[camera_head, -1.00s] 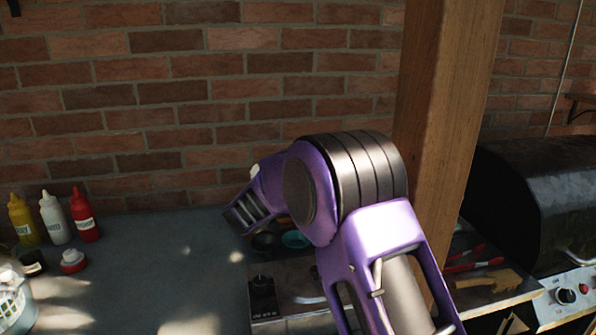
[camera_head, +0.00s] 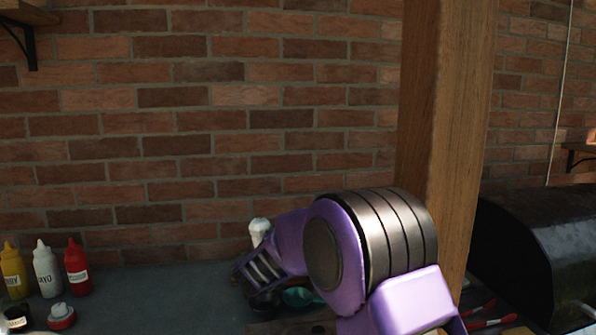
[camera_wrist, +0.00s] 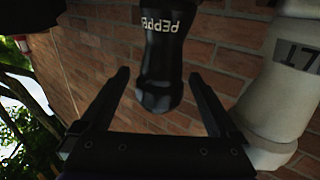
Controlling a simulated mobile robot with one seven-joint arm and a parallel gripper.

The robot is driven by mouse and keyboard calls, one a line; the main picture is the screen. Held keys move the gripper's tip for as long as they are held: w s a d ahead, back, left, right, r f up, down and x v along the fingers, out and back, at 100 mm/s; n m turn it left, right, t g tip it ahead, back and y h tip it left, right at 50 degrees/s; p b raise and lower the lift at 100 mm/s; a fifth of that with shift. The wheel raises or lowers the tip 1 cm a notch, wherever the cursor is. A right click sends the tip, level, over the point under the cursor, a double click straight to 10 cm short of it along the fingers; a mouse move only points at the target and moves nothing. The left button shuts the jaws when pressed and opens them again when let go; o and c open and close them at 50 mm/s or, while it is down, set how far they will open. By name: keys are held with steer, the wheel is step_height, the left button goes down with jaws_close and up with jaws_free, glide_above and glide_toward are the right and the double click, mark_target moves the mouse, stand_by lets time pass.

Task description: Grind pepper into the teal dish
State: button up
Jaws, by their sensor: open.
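The black pepper mill (camera_wrist: 161,60), lettered "PEPPE…", shows in the wrist view between the two fingers of my gripper (camera_wrist: 160,76). The fingers are open, one on each side of it, and gaps show beside the mill. In the head view my arm hides the pepper mill and the fingertips. The teal dish (camera_head: 299,298) sits on the counter, partly covered by my arm. A white mill (camera_wrist: 277,85) with "LT" visible on its label stands to the right of the pepper mill in the wrist view.
A dark bowl (camera_head: 264,304) is left of the teal dish. Yellow, white and red squeeze bottles (camera_head: 77,268) stand at the left. A wooden post (camera_head: 437,130) rises right of my arm, with a black grill (camera_head: 540,255) beyond. The counter (camera_head: 165,295) between bottles and bowl is clear.

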steer(key=y+b, duration=0.1)
steer(key=n+y+b, duration=0.1)
steer(key=n+t+y+b, duration=0.1)
steer(key=y, duration=0.1)
steer(key=shift+d+f, duration=0.2)
steer(key=shift+f, duration=0.1)
steer(key=n+y+b, duration=0.2)
steer(key=y, duration=0.1)
steer(key=shift+r+n+y+b, duration=0.15)
steer(key=shift+n+y+b, duration=0.15)
steer(key=shift+n, duration=0.1)
steer(key=shift+r+n+g+y, duration=0.1)
steer(key=shift+n+g+y, duration=0.4)
steer(key=shift+n+y, duration=0.85)
steer(key=shift+r+n+g+y, duration=0.1)
steer(key=shift+n+g+y, duration=0.55)
steer(key=shift+y, duration=1.2)
